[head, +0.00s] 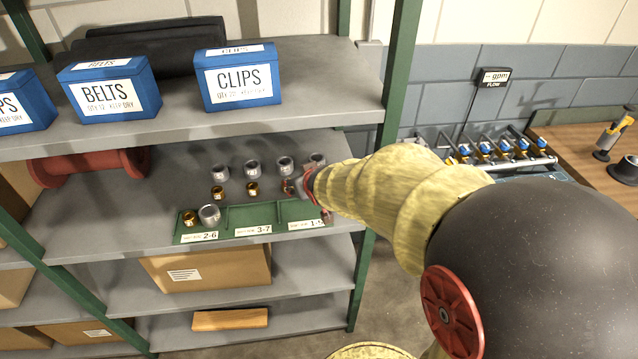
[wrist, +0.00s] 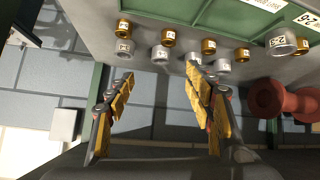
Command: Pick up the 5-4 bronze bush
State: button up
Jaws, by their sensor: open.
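Several small bronze bushes stand on the shelf, and their number tags are too small to read, so I cannot tell which is 5-4. In the wrist view they form a row: one at far left (wrist: 124,28), then a second bronze bush (wrist: 168,37), a third (wrist: 208,46) and a fourth (wrist: 242,54). The head view shows two of the row, a left bronze bush (head: 217,192) and a right one (head: 252,189); my gripper hides the others. My gripper (wrist: 158,76) is open and empty, its fingertips short of the bushes. It also shows in the head view (head: 296,186).
Grey bushes (head: 252,167) stand in a row behind the bronze ones. A green tray (head: 237,219) at the shelf front holds a grey bush (head: 209,214) and a bronze bush (head: 189,217). A red spool (head: 90,166) lies left. A green post (head: 385,130) stands right.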

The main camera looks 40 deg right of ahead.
jog(key=d+f+t, duration=0.1)
jog(key=d+f, duration=0.3)
jog(key=w+d+f+t, duration=0.1)
jog(key=d+f, duration=0.3)
jog(key=w+d+f+m, duration=0.1)
jog(key=d+f, duration=0.3)
jog(key=shift+f+t, duration=0.1)
jog(key=shift+t, duration=0.3)
jog(key=shift+r+b+x, duration=0.15)
jog(key=shift+b+x, duration=0.25)
jog(key=shift+x, duration=1.55)
jog(key=shift+r+b+x, duration=0.2)
jog(key=shift+b+x, duration=0.2)
jog(key=shift+x, duration=1.5)
jog(key=shift+w+d, duration=0.15)
jog(key=c, duration=0.3)
grip_shut()
